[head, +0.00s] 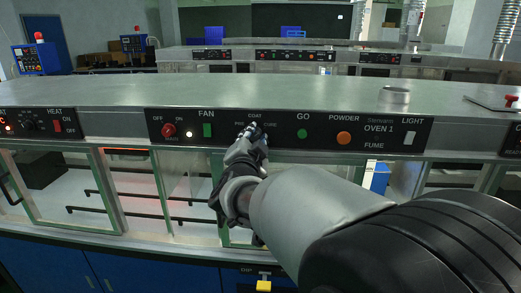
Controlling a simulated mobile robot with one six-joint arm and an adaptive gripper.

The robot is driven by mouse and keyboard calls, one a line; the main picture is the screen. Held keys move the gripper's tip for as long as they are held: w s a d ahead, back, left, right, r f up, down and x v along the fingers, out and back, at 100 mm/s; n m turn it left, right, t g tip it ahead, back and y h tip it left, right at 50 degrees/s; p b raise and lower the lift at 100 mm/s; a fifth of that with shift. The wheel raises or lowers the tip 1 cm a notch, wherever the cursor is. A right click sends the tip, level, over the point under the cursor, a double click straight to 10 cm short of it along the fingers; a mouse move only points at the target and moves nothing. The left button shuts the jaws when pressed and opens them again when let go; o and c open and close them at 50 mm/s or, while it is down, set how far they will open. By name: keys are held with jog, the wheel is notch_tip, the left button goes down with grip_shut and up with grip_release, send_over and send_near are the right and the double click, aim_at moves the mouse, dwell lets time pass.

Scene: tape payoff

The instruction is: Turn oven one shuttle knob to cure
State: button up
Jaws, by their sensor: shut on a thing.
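The oven one control panel (378,143) runs across the middle of the head view, marked OVEN 1. The shuttle knob sits below the COAT label, between the PRE and CURE labels, and is mostly hidden by my gripper, so its pointing direction cannot be told. My gripper (257,135) is at that knob, with its fingers shut on it. My arm reaches in from the lower right and covers part of the panel's lower edge and the glass front below.
The metal top (200,92) behind is mostly clear.

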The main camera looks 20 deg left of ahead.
jog(key=shift+m+b, duration=0.95)
jog(key=shift+m, duration=0.25)
jog(key=shift+r, duration=0.1)
jog(key=o, duration=1.1)
jog(key=shift+c, duration=0.2)
jog(key=v, duration=0.8)
